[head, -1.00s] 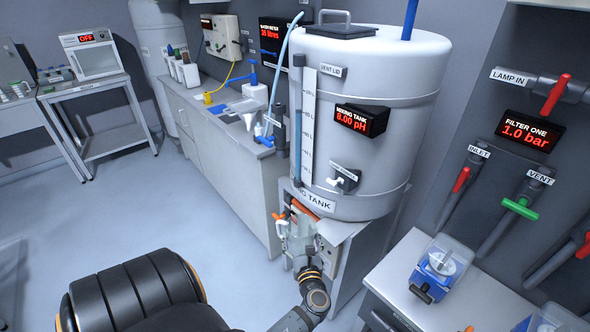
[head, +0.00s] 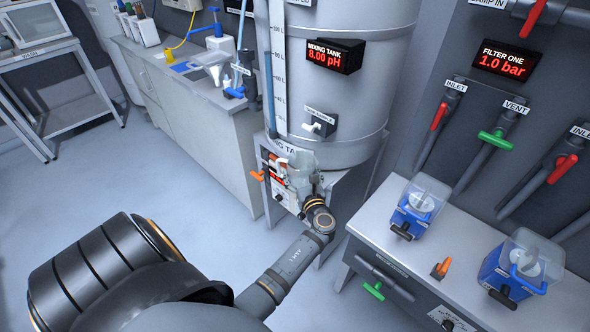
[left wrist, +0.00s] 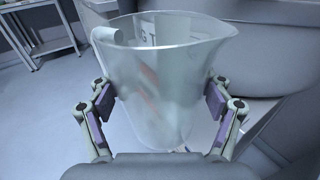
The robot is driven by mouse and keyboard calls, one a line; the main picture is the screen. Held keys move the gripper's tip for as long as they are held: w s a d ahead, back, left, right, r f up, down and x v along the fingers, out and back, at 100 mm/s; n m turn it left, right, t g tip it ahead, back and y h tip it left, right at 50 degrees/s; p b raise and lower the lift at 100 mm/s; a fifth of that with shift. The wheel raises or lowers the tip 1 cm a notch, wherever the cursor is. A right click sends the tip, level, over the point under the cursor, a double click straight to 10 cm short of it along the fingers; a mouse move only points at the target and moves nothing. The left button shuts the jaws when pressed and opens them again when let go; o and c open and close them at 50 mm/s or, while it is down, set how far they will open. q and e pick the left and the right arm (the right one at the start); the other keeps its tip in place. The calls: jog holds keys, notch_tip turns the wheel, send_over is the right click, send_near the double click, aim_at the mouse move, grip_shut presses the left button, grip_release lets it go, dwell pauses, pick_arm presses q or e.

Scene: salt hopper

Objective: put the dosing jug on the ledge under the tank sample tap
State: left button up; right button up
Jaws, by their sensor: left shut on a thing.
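The clear dosing jug (left wrist: 155,85) fills the left wrist view, upright, with its two sides between the finger pads of my left gripper (left wrist: 160,105). In the head view the jug (head: 302,165) shows small and pale in front of the mixing tank's base. My left gripper (head: 303,188) is shut on it, partly hidden by my wrist. The sample tap (head: 313,126) sticks out of a dark block on the mixing tank (head: 350,85), above the jug and a little to its right. The ledge under the tap cannot be made out clearly. My right gripper is not in view.
An orange valve handle (head: 258,175) is just left of the jug. A side bench (head: 235,140) with a funnel and blue tap stands at left. A cabinet (head: 385,245) with two blue devices stands at right. Open floor lies at left.

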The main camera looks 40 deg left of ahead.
pick_arm(q)
jog(key=shift+w+d+f+b, duration=0.1)
jog(key=shift+w+b, duration=0.75)
jog(key=shift+w, duration=0.55)
jog(key=shift+w+d+b, duration=0.1)
jog(key=shift+w+b, duration=0.75)
jog(key=shift+w, duration=0.5)
jog(key=shift+f, duration=0.3)
jog(key=o, duration=1.3)
jog(key=shift+c, duration=0.2)
jog(key=shift+f, duration=0.1)
notch_tip(320, 180, up, 10)
jog(key=shift+r, duration=0.1)
